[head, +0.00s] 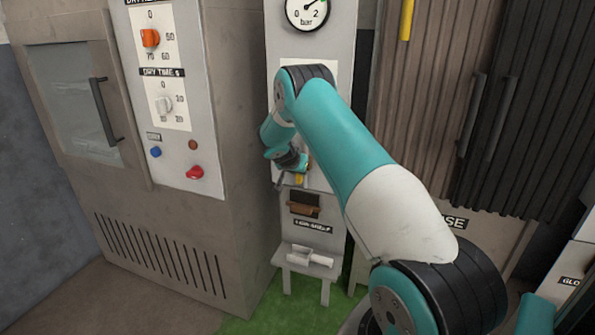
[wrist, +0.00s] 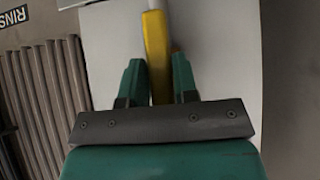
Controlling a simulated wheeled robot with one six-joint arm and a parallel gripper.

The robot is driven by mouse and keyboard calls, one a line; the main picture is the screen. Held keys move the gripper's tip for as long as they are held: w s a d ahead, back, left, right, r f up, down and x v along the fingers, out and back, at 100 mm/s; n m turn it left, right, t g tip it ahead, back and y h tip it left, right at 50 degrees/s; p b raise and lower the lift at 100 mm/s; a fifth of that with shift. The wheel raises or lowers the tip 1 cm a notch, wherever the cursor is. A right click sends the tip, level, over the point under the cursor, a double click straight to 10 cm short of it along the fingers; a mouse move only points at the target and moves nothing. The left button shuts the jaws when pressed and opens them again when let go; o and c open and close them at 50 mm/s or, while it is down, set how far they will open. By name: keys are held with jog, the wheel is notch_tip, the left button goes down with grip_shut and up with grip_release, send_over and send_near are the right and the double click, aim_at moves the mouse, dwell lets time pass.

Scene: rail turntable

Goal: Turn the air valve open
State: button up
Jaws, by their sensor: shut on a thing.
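In the wrist view, my gripper (wrist: 158,70) has its two green fingers on either side of the yellow valve lever (wrist: 155,35), shut on it. The lever runs from between the fingers up toward the top of the picture. In the head view, a small piece of the yellow lever (head: 298,180) shows beside my gripper (head: 285,182), low on the pale panel. My arm hides most of the valve. The pressure gauge (head: 306,12) at the panel's top reads 0 to 2 bar, with its needle pointing up and right.
A dryer cabinet (head: 190,240) with orange and white knobs, and blue and red buttons, stands to the left. Ribbed brown doors (head: 425,110) with dark handles are to the right, with a yellow bar (head: 405,18) above. A small white stand (head: 306,262) sits below the panel.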

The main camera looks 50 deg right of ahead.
jog(key=shift+s+f, duration=0.1)
jog(key=shift+f, duration=0.1)
jog(key=o, duration=0.8)
jog(key=shift+d, duration=0.1)
jog(key=shift+o, duration=0.2)
jog(key=b+v, duration=0.1)
jog(key=v, duration=1.6)
jog(key=shift+r+b, duration=0.2)
jog(key=shift+b, duration=0.1)
